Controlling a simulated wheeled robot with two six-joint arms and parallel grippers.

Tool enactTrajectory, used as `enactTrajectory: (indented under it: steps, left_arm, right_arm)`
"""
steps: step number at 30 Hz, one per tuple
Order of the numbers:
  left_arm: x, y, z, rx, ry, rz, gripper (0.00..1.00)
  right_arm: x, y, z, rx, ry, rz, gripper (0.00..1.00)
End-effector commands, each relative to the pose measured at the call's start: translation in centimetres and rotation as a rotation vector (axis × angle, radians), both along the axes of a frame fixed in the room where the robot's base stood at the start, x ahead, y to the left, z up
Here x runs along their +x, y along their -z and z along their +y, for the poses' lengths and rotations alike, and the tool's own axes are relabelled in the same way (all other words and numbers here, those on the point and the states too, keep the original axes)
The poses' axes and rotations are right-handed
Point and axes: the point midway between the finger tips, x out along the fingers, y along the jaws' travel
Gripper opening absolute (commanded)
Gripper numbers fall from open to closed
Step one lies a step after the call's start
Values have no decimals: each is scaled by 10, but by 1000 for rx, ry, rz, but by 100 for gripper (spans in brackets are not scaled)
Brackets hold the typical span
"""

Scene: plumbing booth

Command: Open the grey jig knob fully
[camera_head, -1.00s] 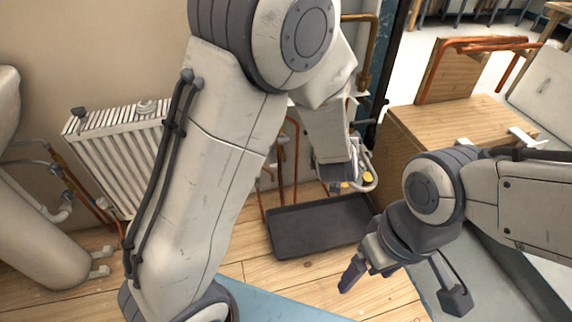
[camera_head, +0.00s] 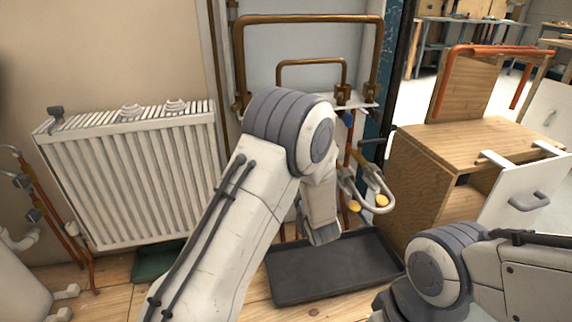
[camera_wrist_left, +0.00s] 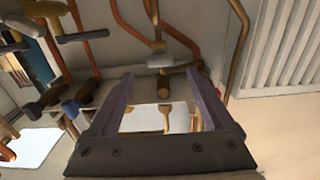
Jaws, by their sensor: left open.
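My left gripper (camera_wrist_left: 158,84) is open and empty in the left wrist view, its two fingers apart with pipework beyond them. In the head view my left arm reaches to the pipe jig, and its fingertips are hidden. A grey fitting (camera_wrist_left: 160,60) on a copper pipe lies just beyond the fingertips in the left wrist view. A grey bar handle (camera_wrist_left: 83,36) is left of the fingers there. A dark grey handle (camera_head: 372,141) shows on the jig's right in the head view. I cannot tell which part is the grey jig knob. My right gripper is out of view.
A white radiator (camera_head: 135,175) is on the wall to the left. A black tray (camera_head: 330,270) lies on the floor below the jig. A wooden cabinet (camera_head: 420,175) stands right of the jig. Brass pipe loops (camera_head: 310,19) rise behind my left arm.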

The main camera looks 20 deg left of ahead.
Motion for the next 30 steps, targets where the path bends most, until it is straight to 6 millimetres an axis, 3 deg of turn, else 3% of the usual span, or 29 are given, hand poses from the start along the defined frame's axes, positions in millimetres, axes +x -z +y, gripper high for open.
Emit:
enactTrajectory:
  steps: [1, 9, 21, 27, 28, 30]
  left_arm:
    - [9, 4, 8, -2, -5, -5, 85]
    - [40, 2, 28, -1, -1, -1, 85]
    - [47, 0, 32, -1, 2, 1, 85]
    - [47, 0, 31, -1, 2, 1, 8]
    - [47, 0, 31, -1, 2, 1, 0]
    - [47, 0, 31, -1, 2, 0, 0]
  right_arm:
    - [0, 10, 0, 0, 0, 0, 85]
    - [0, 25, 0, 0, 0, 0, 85]
    - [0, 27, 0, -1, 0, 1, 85]
    - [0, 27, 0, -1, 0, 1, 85]
    - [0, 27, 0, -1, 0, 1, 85]
    - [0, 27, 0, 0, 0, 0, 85]
